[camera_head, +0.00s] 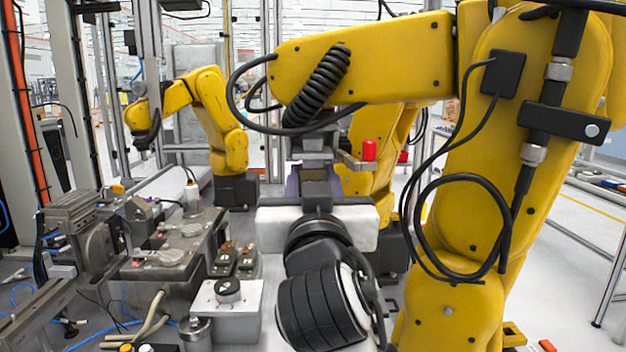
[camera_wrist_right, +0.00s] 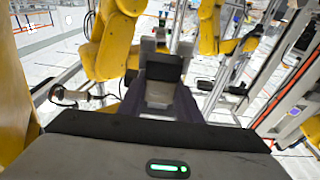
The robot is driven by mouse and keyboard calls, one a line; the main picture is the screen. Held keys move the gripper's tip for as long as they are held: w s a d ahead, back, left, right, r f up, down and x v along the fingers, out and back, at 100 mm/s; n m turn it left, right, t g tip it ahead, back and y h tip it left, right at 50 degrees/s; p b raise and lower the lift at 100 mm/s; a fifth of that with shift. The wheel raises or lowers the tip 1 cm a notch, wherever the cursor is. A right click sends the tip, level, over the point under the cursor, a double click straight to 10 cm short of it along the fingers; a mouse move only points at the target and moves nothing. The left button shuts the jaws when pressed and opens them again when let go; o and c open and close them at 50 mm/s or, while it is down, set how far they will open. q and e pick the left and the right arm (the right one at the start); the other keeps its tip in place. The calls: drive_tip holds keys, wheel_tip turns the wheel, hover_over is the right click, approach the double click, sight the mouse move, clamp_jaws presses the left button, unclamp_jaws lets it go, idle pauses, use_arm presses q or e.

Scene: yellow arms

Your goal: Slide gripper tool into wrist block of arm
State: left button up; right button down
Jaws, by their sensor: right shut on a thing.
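My right gripper (camera_head: 316,178) is in the middle of the head view, at the end of my black and white arm. Its purple-grey fingers are shut on a grey, blocky gripper tool (camera_head: 316,190), which also shows between the fingers in the right wrist view (camera_wrist_right: 160,94). The wrist block (camera_head: 311,143) of the large yellow arm (camera_head: 375,72) is just beyond and above the tool. The tool appears in line with the block; I cannot tell whether they touch. My left gripper is not in view.
A red cylinder (camera_head: 369,150) stands on a bracket right of the wrist block. Black cables (camera_head: 462,225) loop off the yellow arm. A metal fixture bench (camera_head: 165,262) fills the left. A smaller yellow arm (camera_head: 205,100) stands behind. Open floor (camera_head: 570,240) lies at right.

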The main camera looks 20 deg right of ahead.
drive_tip(key=shift+w+d+r, duration=0.15)
drive_tip(key=shift+w, duration=0.45)
drive_tip(key=shift+w+d, duration=0.1)
drive_tip(key=shift+w, duration=0.25)
drive_tip(key=shift+w, duration=0.1)
drive_tip(key=shift+w+d, duration=0.2)
drive_tip(key=shift+w, duration=0.35)
drive_tip(key=shift+w+d, duration=0.1)
drive_tip(key=shift+w, duration=0.3)
drive_tip(key=shift+x, duration=1)
drive_tip(key=shift+f, duration=0.55)
idle(0.4)
